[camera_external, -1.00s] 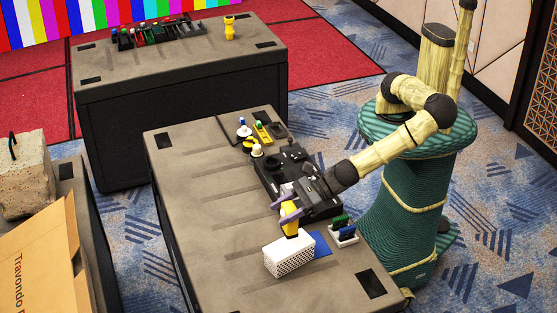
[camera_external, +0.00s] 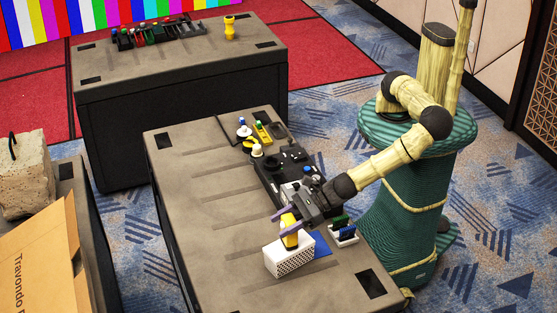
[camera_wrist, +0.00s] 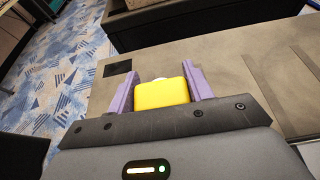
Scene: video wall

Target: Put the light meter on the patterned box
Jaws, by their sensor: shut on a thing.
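The light meter (camera_external: 290,240) is a yellow block held between the purple fingers of my gripper (camera_external: 284,222). It stands upright at the top of the white patterned box (camera_external: 290,262), which has a perforated-looking face. I cannot tell whether the meter's bottom touches the box top. In the wrist view the yellow meter (camera_wrist: 162,93) sits between the two purple fingers of my gripper (camera_wrist: 160,80), with a pale round part at its far end. The box is hidden in the wrist view.
A blue flat piece (camera_external: 321,245) lies right beside the box. A black control panel (camera_external: 272,185) lies behind. The table's left front (camera_external: 225,270) is clear.

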